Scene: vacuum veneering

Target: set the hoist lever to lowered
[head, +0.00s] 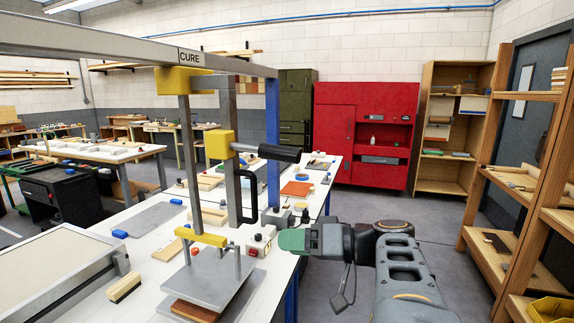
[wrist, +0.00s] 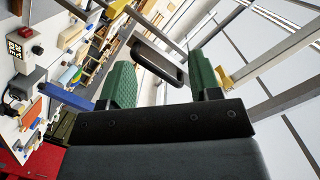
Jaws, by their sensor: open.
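The hoist lever (head: 280,153) has a black grip on a grey rod. It sticks out about level to the right from a yellow block (head: 219,145) on the hoist's upright post. Below it, a black loop handle (head: 249,190) is fixed to a grey bar. My gripper (head: 292,239) is right of and below the lever and handle, touching neither. In the wrist view my gripper (wrist: 158,68) has its green fingers wide apart with nothing held. A black handle (wrist: 160,62) shows beyond the gap between them; I cannot tell how far off it is.
A grey plate (head: 212,278) hangs under the hoist at the table's near side. A control box (head: 261,240) with a red button stands on the white table close to my gripper. Wooden shelves (head: 520,180) stand at right. Open floor lies between them and the table.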

